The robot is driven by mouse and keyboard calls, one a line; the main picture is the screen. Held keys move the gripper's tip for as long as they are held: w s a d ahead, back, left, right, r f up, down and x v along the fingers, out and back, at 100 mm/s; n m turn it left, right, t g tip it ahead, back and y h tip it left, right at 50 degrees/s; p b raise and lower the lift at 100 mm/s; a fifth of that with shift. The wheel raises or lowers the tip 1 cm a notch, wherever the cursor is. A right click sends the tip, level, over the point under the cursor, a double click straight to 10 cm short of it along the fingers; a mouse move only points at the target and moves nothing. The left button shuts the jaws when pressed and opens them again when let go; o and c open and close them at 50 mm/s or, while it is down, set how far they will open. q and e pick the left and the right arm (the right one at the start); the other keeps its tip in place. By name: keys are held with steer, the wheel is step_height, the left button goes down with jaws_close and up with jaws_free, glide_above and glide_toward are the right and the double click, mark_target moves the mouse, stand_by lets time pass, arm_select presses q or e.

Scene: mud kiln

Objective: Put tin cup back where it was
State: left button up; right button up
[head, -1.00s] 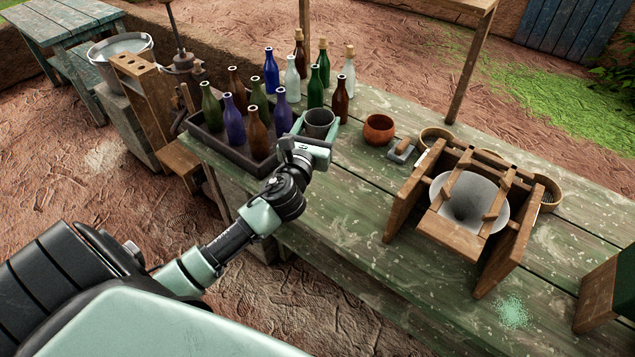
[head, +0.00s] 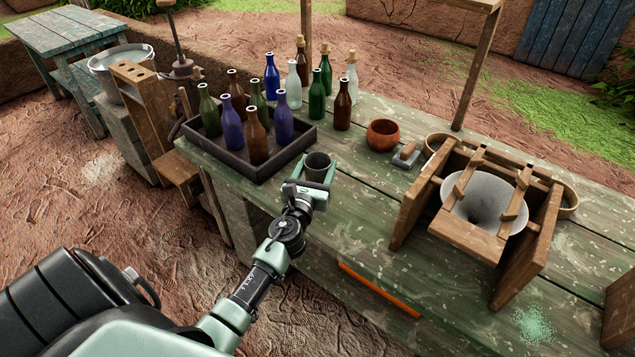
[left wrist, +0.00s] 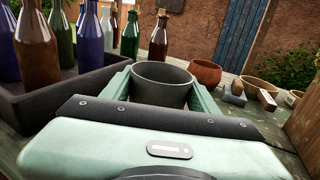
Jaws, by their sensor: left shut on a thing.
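The tin cup (head: 317,166) is a dark grey, open-topped cup. It is upright between the fingers of my left gripper (head: 318,174), which is shut on it. In the left wrist view the cup (left wrist: 162,84) fills the space between the two green fingers. It is at the front part of the green table (head: 365,215), just right of the bottle tray (head: 262,172). The cup's base is hidden by my gripper, so I cannot tell whether it touches the table. My right gripper is not in view.
Several bottles stand in the tray, and more stand behind it. A wooden frame with a grey funnel (head: 483,205) stands further right. The tabletop between cup and frame is clear.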

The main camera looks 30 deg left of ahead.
mark_target(317, 177)
arm_select(q)
steer(key=shift+f+b, duration=1)
steer(key=shift+f, duration=0.75)
steer(key=shift+f, duration=0.1)
steer(key=o, duration=1.3)
steer(key=shift+f, duration=0.1)
steer(key=shift+c, duration=0.2)
steer(key=shift+s+d+r, duration=0.1)
steer(key=shift+s+r, duration=0.1)
steer(key=b+v, duration=0.1)
steer(key=v, duration=0.9)
steer(key=shift+s+d, duration=0.1)
steer(key=shift+s, duration=0.3)
steer(key=shift+s+d, duration=0.15)
steer(key=shift+s, duration=0.25)
